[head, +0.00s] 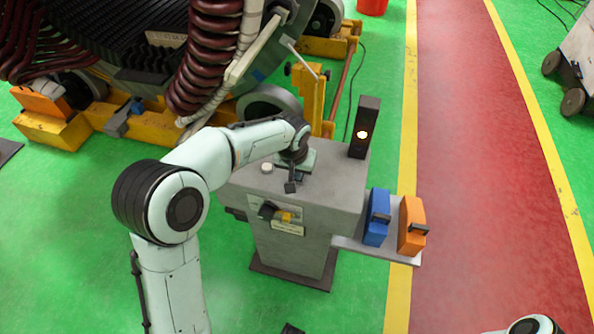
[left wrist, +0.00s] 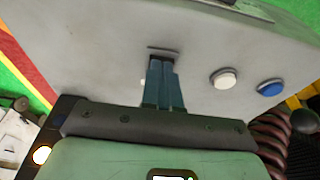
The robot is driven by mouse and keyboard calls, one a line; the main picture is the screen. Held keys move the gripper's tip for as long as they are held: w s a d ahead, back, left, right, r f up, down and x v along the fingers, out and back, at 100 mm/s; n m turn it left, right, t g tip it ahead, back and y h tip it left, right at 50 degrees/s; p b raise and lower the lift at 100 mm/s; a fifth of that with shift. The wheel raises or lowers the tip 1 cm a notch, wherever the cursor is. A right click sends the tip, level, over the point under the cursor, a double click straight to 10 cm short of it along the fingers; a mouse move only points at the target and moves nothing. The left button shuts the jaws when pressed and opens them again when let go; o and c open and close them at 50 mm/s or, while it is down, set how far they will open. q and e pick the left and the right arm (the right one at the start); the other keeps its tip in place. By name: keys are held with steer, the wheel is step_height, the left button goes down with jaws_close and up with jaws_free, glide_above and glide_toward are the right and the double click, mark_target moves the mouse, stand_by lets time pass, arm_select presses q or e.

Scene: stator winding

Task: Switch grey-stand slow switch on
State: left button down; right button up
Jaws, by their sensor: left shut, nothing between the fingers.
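The grey stand (head: 340,190) is in the middle of the head view. Its front face carries a black knob (head: 267,210) and a yellow knob (head: 287,217), each near a small label I cannot read. I cannot tell which control is the slow switch. My left gripper (head: 290,187) is above the stand's top, shut and empty. In the left wrist view its shut fingers (left wrist: 162,80) point at the grey top, by a thin dark mark (left wrist: 163,50). A white button (left wrist: 223,78) and a blue button (left wrist: 270,87) are to their right. Contact is unclear. My right gripper does not show.
A dark box with a lit lamp (head: 362,134) stands on the stand's back corner. A side shelf holds a blue block (head: 377,217) and an orange block (head: 411,225), both with dark handles. The large stator machine (head: 130,45) is behind, at upper left.

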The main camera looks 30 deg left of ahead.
arm_select(q)
steer(key=f+b, duration=0.1)
steer(key=b, duration=0.1)
steer(key=shift+s+t+b, duration=0.15)
steer(key=shift+t+b, duration=0.15)
steer(key=shift+b, duration=0.05)
steer(key=shift+s+r+p, duration=0.1)
steer(key=shift+r+p, duration=0.2)
steer(key=shift+w, duration=0.25)
steer(key=shift+w+a+r+p, duration=0.15)
steer(key=shift+w+r+p, duration=0.2)
steer(key=shift+p, duration=0.3)
steer(key=shift+w, duration=0.25)
steer(key=shift+f, duration=0.1)
